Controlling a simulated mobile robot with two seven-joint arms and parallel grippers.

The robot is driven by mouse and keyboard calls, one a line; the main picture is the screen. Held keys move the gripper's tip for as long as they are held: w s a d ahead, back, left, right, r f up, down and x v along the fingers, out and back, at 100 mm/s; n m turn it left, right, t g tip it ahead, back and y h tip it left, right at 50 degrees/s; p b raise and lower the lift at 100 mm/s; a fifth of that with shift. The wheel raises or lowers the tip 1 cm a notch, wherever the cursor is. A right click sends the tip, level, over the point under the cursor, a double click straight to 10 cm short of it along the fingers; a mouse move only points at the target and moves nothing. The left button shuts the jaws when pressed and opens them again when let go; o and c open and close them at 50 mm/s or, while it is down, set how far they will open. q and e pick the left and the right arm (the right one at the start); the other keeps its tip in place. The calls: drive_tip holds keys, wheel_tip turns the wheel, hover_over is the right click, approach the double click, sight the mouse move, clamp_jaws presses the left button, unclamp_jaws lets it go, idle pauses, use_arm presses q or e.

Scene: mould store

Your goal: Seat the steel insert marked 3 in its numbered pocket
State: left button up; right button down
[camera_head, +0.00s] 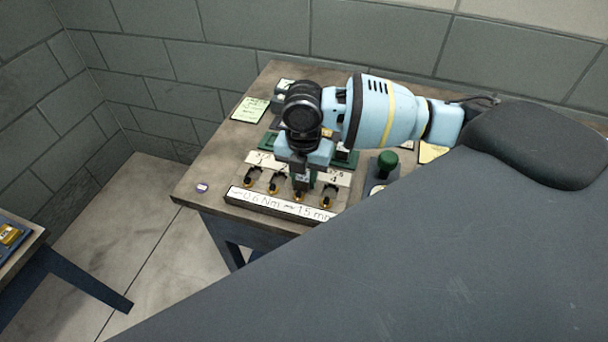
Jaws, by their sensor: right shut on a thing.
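My right gripper (301,182) reaches down over the pale insert block (256,158) on the table. It is shut on a small grey piece (302,174), which looks like the steel insert; its mark is too small to read. The piece is at or just above the third pocket from the left, and I cannot tell whether it touches. The gripper hides most of that pocket. The other pockets show as dark recesses with brass-coloured parts along the block's front. My left gripper is not in view.
A white strip with writing (278,203) runs along the block's front. A green-knobbed tool (387,162) stands to the right. My dark body part covers the lower right.

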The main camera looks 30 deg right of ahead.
drive_tip(key=shift+f, duration=0.2)
idle(0.6)
drive_tip(key=shift+r, duration=0.3)
idle(0.6)
drive_tip(key=c, duration=1)
unclamp_jaws()
drive_tip(key=shift+o, duration=0.4)
drive_tip(key=o, duration=0.3)
